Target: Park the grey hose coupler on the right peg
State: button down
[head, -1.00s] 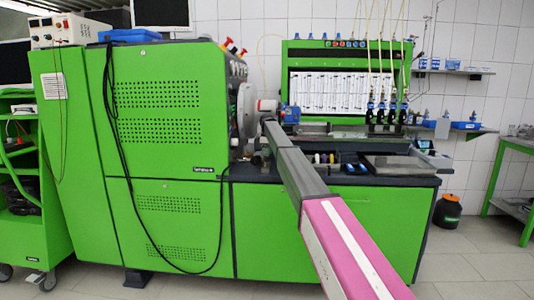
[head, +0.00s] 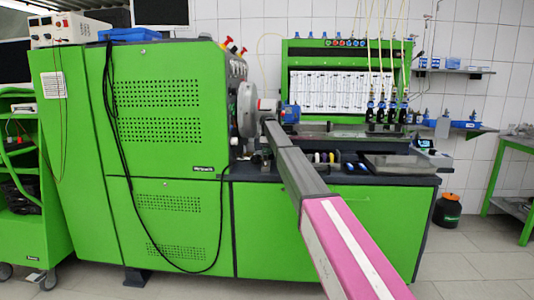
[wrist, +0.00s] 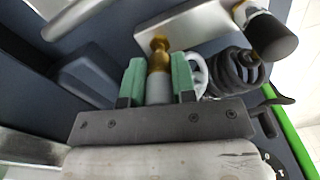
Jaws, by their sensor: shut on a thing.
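In the wrist view my gripper (wrist: 158,84) has its two green-padded fingers closed on the grey hose coupler (wrist: 158,92). A brass piece (wrist: 158,56) stands in line with the coupler, between the fingers and a pale metal bracket (wrist: 188,24). I cannot tell whether this brass piece is the coupler's own end or a peg on the bracket, nor whether the coupler is seated. A black cylinder (wrist: 268,38) with a brass ring sits at the bracket's right end. In the head view the coupler and fingers cannot be made out.
A coiled black hose (wrist: 238,70) and a white ring (wrist: 198,72) lie close to the right finger. A dark raised block (wrist: 85,80) is at the left. In the head view, the green testbench (head: 170,100) stands beside my arm, with a metal tray (head: 400,162) at right.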

jog(key=shift+f, duration=1.1)
dwell(0.9)
jog(key=shift+c, duration=2.3)
grip_release()
jog(key=shift+r, duration=0.15)
jog(key=shift+r, duration=3.6)
